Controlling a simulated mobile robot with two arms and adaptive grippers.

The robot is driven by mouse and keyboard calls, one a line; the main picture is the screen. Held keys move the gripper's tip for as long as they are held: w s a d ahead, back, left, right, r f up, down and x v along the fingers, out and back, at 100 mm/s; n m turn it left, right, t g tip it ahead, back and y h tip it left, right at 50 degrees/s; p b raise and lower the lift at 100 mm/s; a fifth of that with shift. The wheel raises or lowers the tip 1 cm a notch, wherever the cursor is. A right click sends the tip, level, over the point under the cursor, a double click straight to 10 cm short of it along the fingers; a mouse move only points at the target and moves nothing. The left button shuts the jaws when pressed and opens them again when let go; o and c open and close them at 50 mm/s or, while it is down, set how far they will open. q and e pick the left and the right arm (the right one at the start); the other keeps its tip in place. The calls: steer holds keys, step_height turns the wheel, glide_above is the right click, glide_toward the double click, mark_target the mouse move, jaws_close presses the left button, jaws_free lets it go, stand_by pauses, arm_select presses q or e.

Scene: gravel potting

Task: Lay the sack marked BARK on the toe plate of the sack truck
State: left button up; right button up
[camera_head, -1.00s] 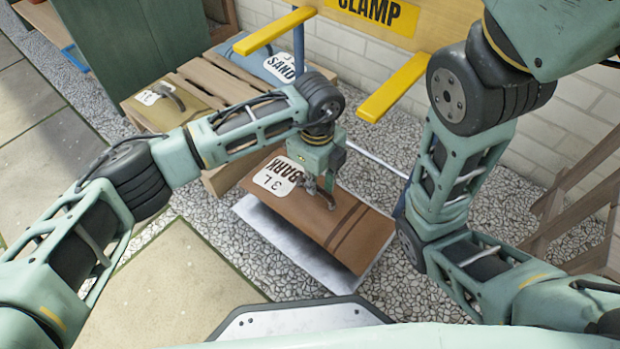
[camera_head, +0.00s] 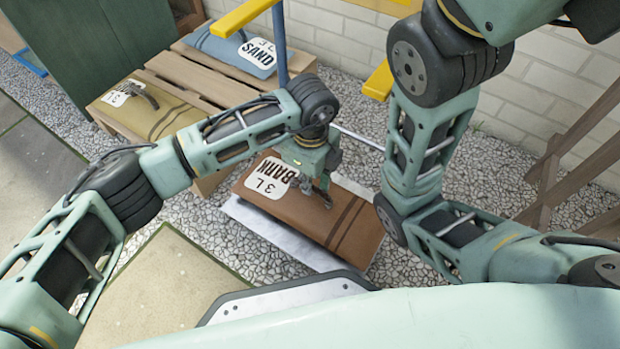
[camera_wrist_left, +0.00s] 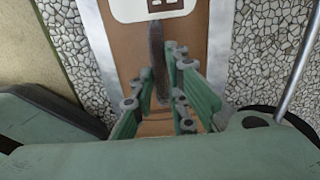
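The brown sack marked BARK (camera_head: 262,200) lies flat over the pale grey toe plate (camera_head: 262,231) of the sack truck. Plate edges show along its sides, also in the left wrist view (camera_wrist_left: 218,40). The truck's blue upright (camera_head: 279,45) and yellow handles (camera_head: 244,16) stand behind. My left gripper (camera_head: 322,199) is low over the middle of the sack. In the left wrist view its fingers (camera_wrist_left: 158,85) are apart, with the sack's dark carrying strap (camera_wrist_left: 158,50) between them and a gap beside it. My right gripper is out of view.
A wooden pallet (camera_head: 190,75) at the back left bears a blue SAND sack (camera_head: 232,50) and an olive sack (camera_head: 150,108). A white brick wall (camera_head: 345,45) runs behind. Wooden steps (camera_head: 575,150) stand at right. Gravel (camera_head: 215,255) surrounds the plate.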

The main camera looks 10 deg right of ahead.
arm_select(q)
steer(key=o, duration=0.4)
steer(key=shift+o, duration=0.2)
step_height(320, 180, up, 12)
steer(key=p, duration=0.7)
steer(key=shift+r, duration=0.15)
steer(key=shift+s, duration=0.1)
